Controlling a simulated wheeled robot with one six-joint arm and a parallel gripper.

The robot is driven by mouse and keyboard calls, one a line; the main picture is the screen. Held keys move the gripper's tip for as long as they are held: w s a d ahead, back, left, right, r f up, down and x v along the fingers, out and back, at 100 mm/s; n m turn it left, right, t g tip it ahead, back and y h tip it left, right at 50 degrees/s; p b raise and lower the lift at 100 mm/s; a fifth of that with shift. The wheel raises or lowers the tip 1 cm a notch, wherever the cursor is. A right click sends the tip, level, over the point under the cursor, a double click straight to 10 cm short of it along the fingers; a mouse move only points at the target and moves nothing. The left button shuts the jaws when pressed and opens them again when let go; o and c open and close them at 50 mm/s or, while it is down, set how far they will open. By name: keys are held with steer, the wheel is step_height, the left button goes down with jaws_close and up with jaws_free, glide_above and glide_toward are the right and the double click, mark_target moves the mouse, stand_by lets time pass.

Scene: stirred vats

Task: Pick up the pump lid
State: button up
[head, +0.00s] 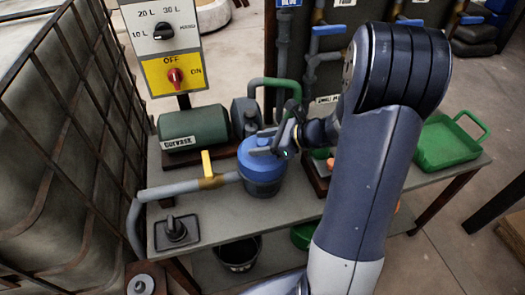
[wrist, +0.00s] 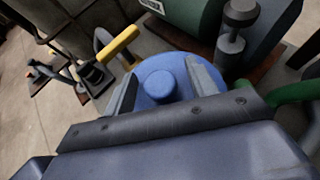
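My gripper (head: 272,142) is over the lid, coming in from the right. In the wrist view the fingers of my gripper (wrist: 163,90) are spread, one on each side of the knob, with gaps between them and it. Whether the fingers touch the lid's top cannot be told. The gripper partly hides the lid in the head view.
A yellow valve handle (head: 207,164) stands on the pipe left of the pot. A green motor (head: 194,133) and a green pipe (head: 275,84) are behind. A green tray (head: 446,145) is at the bench's right. A black fitting (head: 176,231) lies at front left.

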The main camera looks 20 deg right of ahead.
steer(key=c, duration=1.1)
steer(key=shift+o, duration=0.2)
steer(key=shift+r, duration=0.1)
